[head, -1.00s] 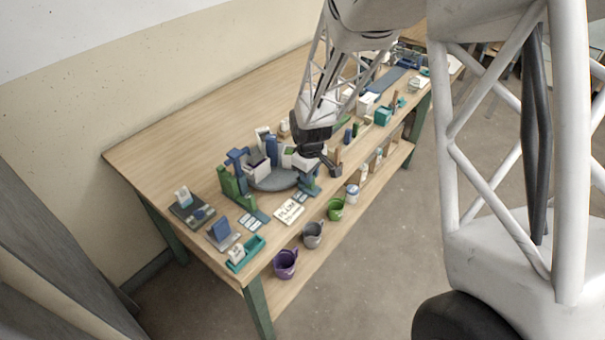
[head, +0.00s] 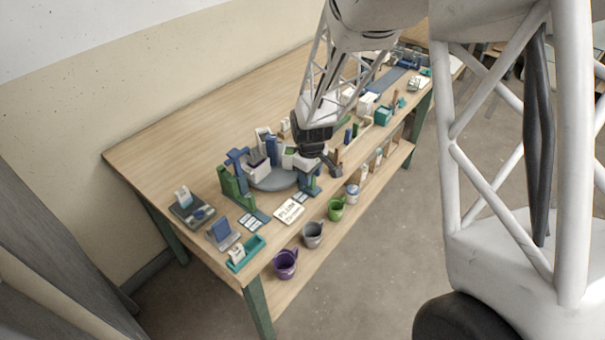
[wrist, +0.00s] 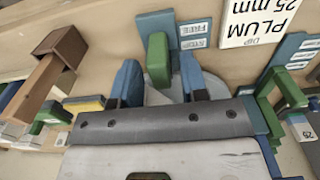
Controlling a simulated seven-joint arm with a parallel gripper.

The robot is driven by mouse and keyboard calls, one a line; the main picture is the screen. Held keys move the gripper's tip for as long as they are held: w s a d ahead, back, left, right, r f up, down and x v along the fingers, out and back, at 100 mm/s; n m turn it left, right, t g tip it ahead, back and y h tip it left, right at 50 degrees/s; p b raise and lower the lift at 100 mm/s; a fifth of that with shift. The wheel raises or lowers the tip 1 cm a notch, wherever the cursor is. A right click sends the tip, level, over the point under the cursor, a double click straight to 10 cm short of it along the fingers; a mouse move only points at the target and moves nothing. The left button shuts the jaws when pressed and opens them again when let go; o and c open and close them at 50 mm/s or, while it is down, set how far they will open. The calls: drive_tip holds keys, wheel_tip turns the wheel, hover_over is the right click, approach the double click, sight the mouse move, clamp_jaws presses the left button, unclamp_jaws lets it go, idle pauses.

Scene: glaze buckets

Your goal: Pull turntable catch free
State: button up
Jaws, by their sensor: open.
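The turntable (head: 270,181) is a grey disc on the bench in the head view, carrying several buckets and blocks. My gripper (head: 328,168) is at its right front edge. In the wrist view my gripper (wrist: 160,78) is open, with one blue finger on each side of an upright green catch (wrist: 158,58). Gaps show between the fingers and the catch. The catch stands by a blue plate (wrist: 194,33) with labels that seem to read FREE and STOP. Part of the grey disc shows behind the fingers. In the head view my arm hides the catch.
A sign (head: 290,211) reading PLUM DIP 25 mm lies left of the gripper. A green and blue stand (head: 232,180) is at the turntable's left. Purple (head: 285,263), grey (head: 312,234) and green (head: 336,208) buckets are on the lower shelf. The bench's back left is clear.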

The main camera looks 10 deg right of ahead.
drive_tip(key=shift+r, duration=3.45)
drive_tip(key=shift+r, duration=0.1)
drive_tip(key=shift+s+d+r, duration=0.1)
drive_tip(key=shift+s+r, duration=0.1)
drive_tip(key=shift+r, duration=0.05)
drive_tip(key=s+d+r+m+t, duration=0.1)
drive_tip(key=s+d+r+m, duration=0.35)
drive_tip(key=s+r, duration=0.85)
drive_tip(key=s+d+r+m, duration=0.2)
drive_tip(key=s+r, duration=0.1)
drive_tip(key=s, duration=0.5)
drive_tip(key=s+d+r+m+t, duration=0.1)
drive_tip(key=s+r+m, duration=0.1)
drive_tip(key=s, duration=0.6)
drive_tip(key=shift+s+d+r+m+t, duration=0.3)
drive_tip(key=shift+s+d+r+m, duration=0.1)
drive_tip(key=shift+r, duration=0.3)
